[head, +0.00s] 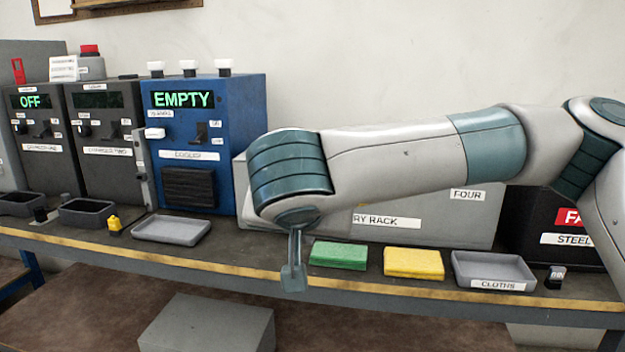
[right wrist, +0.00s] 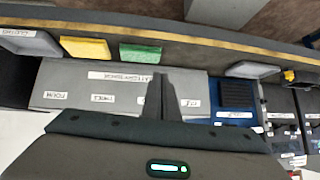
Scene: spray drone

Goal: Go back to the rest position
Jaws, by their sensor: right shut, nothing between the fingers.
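My right gripper (head: 293,278) hangs down at the end of my right arm, just in front of the bench edge in the head view. Its fingers are together with nothing between them. In the right wrist view the shut fingers (right wrist: 165,98) show over the grey dry rack box. My right arm reaches across the head view from the right and hides part of the rack (head: 440,215). My left gripper is in neither view.
A bench (head: 235,262) with a yellow front edge runs across. On it are a blue machine (head: 240,110) reading EMPTY, a grey tray (head: 171,229), a green sponge (head: 338,256), a yellow sponge (head: 413,263) and a cloths tray (head: 493,268). A grey box (head: 208,325) stands below.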

